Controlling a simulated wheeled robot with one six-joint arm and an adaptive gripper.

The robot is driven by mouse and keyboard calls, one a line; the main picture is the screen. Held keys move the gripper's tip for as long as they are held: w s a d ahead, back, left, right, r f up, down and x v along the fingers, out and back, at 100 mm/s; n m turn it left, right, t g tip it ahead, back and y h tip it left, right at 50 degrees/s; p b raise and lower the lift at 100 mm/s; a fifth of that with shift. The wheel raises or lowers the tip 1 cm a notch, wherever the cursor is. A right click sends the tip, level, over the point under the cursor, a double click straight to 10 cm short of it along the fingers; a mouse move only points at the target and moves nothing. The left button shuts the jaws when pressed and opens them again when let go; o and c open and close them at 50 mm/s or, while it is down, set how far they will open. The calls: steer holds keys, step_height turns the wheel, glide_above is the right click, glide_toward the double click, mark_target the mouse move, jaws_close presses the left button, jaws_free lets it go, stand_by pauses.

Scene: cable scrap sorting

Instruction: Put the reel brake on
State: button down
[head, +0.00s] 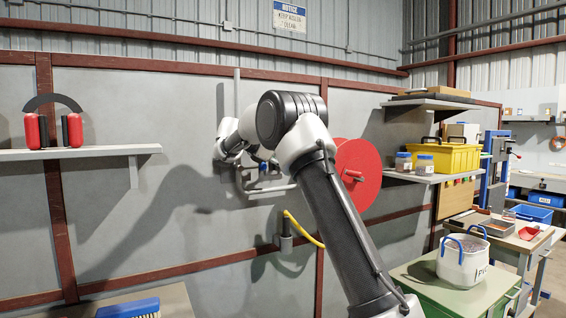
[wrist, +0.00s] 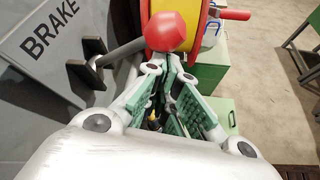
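The brake lever's red knob (wrist: 166,31) is at the top middle of the wrist view, on a grey rod that slants from a slotted grey plate (wrist: 60,45) marked BRAKE. My gripper (wrist: 168,72) points at the knob, its green-padded fingers apart and just below it in the picture. I see nothing held between the pads; whether a fingertip touches the knob I cannot tell. The red reel (head: 358,180) stands by the wall in the head view; its red and yellow side shows behind the knob in the wrist view (wrist: 205,22). My arm hides the lever in the head view.
A yellow cable (head: 302,229) hangs below the reel. Shelves with jars and a yellow toolbox (head: 444,157) are at right. A green cabinet (head: 455,290) bears a white bucket (head: 463,262). A left shelf (head: 80,153) holds red ear-muff-like things. Open floor (wrist: 270,90) shows at right.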

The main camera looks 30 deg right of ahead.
steer(key=a, duration=0.9)
steer(key=shift+s+a+r, duration=0.15)
steer(key=shift+a+r, duration=0.05)
steer(key=shift+r, duration=0.25)
